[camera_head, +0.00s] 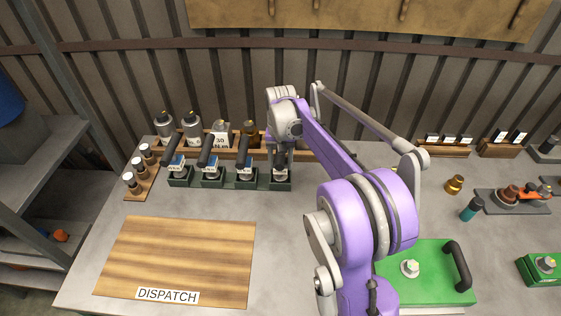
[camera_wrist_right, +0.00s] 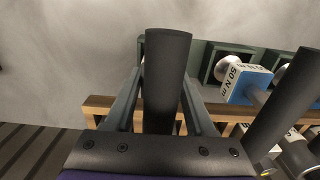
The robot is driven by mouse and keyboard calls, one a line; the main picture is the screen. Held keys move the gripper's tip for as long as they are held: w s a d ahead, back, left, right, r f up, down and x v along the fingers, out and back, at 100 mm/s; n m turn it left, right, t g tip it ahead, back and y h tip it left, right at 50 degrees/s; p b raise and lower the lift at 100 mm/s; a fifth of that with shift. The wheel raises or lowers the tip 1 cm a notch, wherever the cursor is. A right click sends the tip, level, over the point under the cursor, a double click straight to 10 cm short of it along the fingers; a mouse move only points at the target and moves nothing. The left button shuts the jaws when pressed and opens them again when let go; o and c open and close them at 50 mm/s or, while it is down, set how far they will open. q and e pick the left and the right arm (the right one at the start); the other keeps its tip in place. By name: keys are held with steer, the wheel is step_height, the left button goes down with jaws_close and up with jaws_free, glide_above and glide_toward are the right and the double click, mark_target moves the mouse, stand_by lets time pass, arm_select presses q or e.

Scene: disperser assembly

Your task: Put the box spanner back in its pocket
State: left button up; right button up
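My right gripper (camera_head: 282,152) is at the right end of a row of dark green pockets. In the right wrist view its fingers (camera_wrist_right: 163,95) close on both sides of an upright black handle (camera_wrist_right: 167,65), which I take to be the box spanner's. The tool's silver head (camera_head: 280,173) shows below the fingers, at the rightmost green pocket (camera_head: 280,186). I cannot tell whether it is fully seated or just above. The handle hides most of that pocket in the wrist view. My left gripper is not in view.
Similar black-handled tools (camera_head: 209,152) with blue-and-white labels stand close to the left in the other pockets. A wooden rack (camera_head: 313,154) with silver sockets (camera_head: 192,125) is right behind. The wooden dispatch board (camera_head: 180,255) is bare. A green plate (camera_head: 430,285) lies at front right.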

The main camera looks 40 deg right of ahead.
steer(key=o, duration=0.4)
steer(key=shift+o, duration=0.2)
step_height(320, 180, up, 12)
steer(key=shift+f+p, duration=0.15)
steer(key=shift+p, duration=0.4)
steer(key=shift+r, duration=0.3)
steer(key=shift+s+a, duration=0.1)
steer(key=s+a+f+n+t, duration=0.1)
steer(key=s+a+f+n, duration=0.1)
steer(key=s+a+f, duration=0.2)
steer(key=s+a+f+n+t, duration=0.2)
steer(key=s+a+f, duration=0.3)
steer(key=s+a, duration=0.5)
steer(key=s+a+f+n+t, duration=0.2)
steer(key=s+a+f+n, duration=0.2)
steer(key=s+a, duration=0.3)
steer(key=shift+s+f, duration=0.35)
steer(key=shift+f, duration=0.35)
